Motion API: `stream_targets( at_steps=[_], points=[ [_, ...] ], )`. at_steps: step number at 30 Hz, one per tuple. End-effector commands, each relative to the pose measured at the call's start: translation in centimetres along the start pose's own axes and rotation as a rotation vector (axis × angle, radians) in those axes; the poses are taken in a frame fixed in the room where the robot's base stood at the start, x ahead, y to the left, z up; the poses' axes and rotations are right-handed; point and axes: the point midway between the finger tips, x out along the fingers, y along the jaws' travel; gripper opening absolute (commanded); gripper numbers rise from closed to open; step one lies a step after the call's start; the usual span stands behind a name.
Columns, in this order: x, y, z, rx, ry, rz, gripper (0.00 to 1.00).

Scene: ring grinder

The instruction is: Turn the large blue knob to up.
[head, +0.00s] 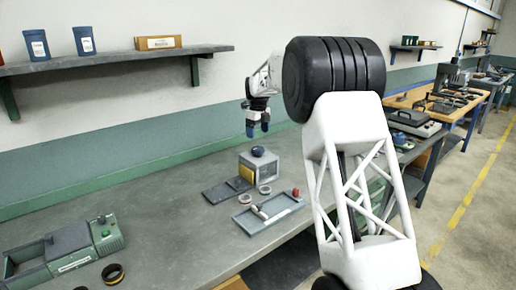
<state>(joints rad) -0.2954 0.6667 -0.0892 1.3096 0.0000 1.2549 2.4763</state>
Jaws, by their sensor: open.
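The blue knob (258,151) sits on top of a small grey box (262,170) with a yellow panel on its front. It is dark blue and rounded; its pointing direction is too small to tell. My gripper (258,129) hangs above the box, pointing down, with blue fingertips. It is open and empty, and appears a little above the knob, apart from it. My arm's wrist reaches in from behind the black joint at the right.
Dark plates (219,193) and metal rings lie before the box. A tray (268,216) with a cylinder and a red-topped piece is nearer. A green machine (65,250) stands at the lower left. A shelf (120,60) with blue cups and a carton hangs above.

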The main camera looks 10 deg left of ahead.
Motion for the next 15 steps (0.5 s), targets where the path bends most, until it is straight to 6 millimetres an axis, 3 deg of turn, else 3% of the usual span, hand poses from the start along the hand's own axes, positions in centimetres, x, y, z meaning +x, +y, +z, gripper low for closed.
stream_targets(
  at_steps=[15],
  points=[
    [0.47,-0.02,0.02,0.002,0.000,0.000,0.84]
  ],
)
